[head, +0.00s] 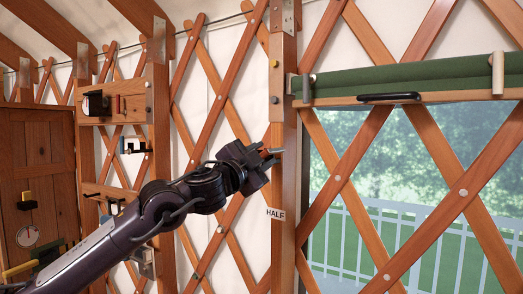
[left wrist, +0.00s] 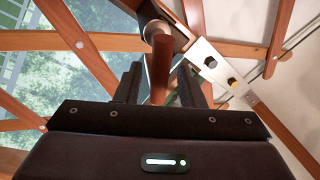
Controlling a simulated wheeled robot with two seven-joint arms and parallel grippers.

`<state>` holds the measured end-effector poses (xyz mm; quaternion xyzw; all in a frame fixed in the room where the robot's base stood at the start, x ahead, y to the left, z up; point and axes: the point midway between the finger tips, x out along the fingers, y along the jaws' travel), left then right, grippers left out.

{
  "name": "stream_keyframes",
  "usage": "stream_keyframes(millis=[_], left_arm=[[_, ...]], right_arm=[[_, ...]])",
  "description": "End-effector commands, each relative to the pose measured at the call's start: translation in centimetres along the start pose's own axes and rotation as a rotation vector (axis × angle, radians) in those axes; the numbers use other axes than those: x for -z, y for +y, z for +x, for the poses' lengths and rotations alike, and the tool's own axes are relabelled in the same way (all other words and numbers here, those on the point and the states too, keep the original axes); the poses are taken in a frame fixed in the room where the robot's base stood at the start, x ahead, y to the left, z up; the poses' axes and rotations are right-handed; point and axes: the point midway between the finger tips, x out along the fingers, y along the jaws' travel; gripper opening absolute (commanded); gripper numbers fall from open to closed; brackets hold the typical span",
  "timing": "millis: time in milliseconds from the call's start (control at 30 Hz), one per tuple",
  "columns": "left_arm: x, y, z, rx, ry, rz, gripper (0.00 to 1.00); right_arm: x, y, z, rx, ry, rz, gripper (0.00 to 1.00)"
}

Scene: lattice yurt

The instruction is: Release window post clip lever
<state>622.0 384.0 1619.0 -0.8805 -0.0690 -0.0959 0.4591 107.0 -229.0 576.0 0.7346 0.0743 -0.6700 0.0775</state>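The window post (head: 284,120) stands upright at the left edge of the window. The clip lever is a short reddish-brown bar; in the left wrist view the lever (left wrist: 162,75) runs from a round pale pivot (left wrist: 156,30) down between my fingers. My left gripper (head: 268,157) is at the post, above the HALF label (head: 275,214), and hides most of the clip in the head view. In the left wrist view, the left gripper (left wrist: 160,90) has its fingers apart, one on each side of the lever, with gaps showing. My right gripper is not in view.
A rolled green blind (head: 400,78) with a black handle (head: 388,97) lies across the window top. A metal plate (head: 275,80) with a yellow and a dark knob is higher on the post. Wooden lattice surrounds the post. A wooden cabinet (head: 38,165) stands at the left.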

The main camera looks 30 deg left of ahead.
Motion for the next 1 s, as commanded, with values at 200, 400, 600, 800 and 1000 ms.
stream_keyframes(millis=[200, 400, 600, 800, 1000], left_arm=[[-0.06, 0.09, 0.11, -0.001, 0.0, 0.0, 0.35], [-0.06, 0.09, 0.09, -0.001, -0.001, 0.001, 0.13], [-0.07, 0.08, 0.08, -0.001, -0.001, 0.001, 0.0], [-0.07, 0.1, 0.08, -0.001, 0.0, 0.004, 0.0], [-0.08, 0.14, 0.07, -0.002, 0.001, 0.011, 0.0]], right_arm=[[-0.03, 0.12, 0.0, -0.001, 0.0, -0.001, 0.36], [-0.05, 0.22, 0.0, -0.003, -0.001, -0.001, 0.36], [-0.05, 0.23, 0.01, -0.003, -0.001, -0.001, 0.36], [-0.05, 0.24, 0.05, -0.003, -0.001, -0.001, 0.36], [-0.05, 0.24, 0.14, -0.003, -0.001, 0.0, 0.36]])
